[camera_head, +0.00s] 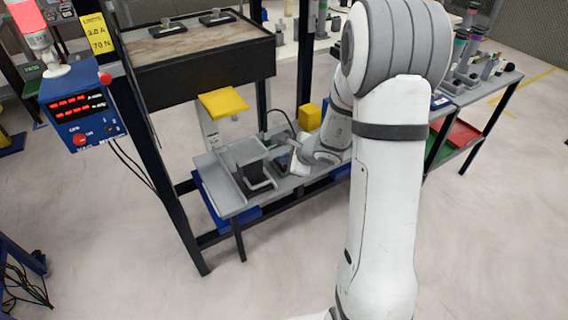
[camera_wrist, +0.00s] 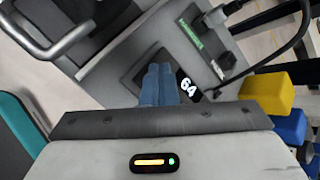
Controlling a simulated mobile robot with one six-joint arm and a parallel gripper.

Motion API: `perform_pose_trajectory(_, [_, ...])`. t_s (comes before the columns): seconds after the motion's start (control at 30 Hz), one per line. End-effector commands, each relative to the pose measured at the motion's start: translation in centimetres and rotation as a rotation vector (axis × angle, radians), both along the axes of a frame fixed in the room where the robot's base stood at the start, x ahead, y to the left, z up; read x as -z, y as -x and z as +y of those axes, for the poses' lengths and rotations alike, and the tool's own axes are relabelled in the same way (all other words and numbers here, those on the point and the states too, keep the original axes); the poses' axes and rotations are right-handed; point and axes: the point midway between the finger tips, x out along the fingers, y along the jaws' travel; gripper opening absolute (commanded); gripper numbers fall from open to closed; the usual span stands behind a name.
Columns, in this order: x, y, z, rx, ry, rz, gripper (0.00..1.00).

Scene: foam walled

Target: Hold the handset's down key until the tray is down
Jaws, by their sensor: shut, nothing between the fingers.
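A dark handset (camera_wrist: 188,82) with a lit white display, reading what looks like 64, lies on a grey surface in the wrist view. My gripper (camera_wrist: 158,72) is shut and empty. Its bluish fingertips lie over the handset, beside the display, and hide the part under them; I cannot tell whether they touch a key. In the head view my gripper is at the low grey bench (camera_head: 285,186), mostly hidden by my wrist. A yellow plate (camera_head: 222,103) stands raised on a pale column behind the bench; I cannot tell whether it is the tray.
A dark box with a green label (camera_wrist: 192,35) and a black cable are beside the handset. A yellow block (camera_wrist: 267,93) is at the right. A grey bracket (camera_head: 252,166) stands on the bench. A blue control box (camera_head: 80,106) is at the left. The floor in front is clear.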

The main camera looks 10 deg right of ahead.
Motion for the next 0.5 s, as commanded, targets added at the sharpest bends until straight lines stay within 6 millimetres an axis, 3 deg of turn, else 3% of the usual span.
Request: perform_pose_trajectory(0.5, [-0.89,-0.01,0.0,0.0,0.001,-0.001,0.0])
